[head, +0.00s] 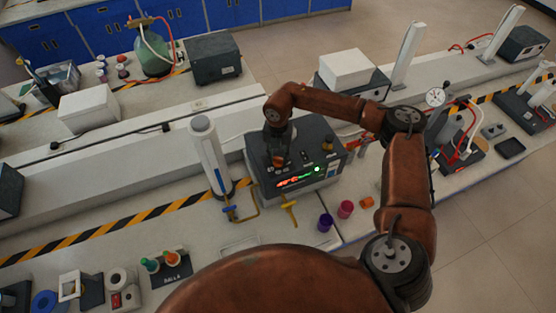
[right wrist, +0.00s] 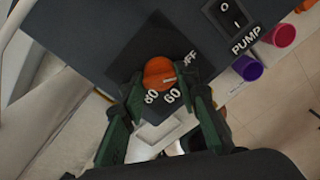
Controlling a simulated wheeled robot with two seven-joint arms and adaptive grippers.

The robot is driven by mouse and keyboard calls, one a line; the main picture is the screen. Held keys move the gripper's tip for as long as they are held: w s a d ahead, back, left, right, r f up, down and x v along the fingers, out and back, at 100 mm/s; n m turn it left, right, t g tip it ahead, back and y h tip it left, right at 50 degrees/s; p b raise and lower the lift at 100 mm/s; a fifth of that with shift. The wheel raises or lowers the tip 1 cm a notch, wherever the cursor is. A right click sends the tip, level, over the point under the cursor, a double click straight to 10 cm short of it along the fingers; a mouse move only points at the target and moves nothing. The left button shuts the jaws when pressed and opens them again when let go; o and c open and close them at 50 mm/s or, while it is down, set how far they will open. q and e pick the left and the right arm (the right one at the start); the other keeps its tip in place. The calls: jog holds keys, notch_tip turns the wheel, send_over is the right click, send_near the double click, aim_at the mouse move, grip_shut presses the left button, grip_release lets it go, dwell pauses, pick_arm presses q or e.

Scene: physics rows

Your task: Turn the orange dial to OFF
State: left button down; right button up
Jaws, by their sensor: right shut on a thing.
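The orange dial (right wrist: 158,70) sits on a dark panel, with the printed numbers 60 and 80 beside it and a partly covered word ending in FF at its upper right. My right gripper (right wrist: 166,82) has its green fingers on both sides of the dial and is shut on it. In the head view my right gripper (head: 278,155) reaches down onto the top of the dark instrument box (head: 318,133) and hides most of the dial. My left gripper is in neither view.
A red display (head: 294,182) and a green light (head: 317,169) are on the box front. A PUMP switch (right wrist: 232,14) is near the dial. A white column (head: 207,150) stands left; purple (head: 325,222) and pink (head: 346,209) cups stand in front.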

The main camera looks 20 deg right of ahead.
aim_at(278, 159)
jog(key=shift+n+b, duration=0.55)
jog(key=shift+n, duration=0.45)
jog(key=o, duration=1.2)
notch_tip(278, 159, up, 12)
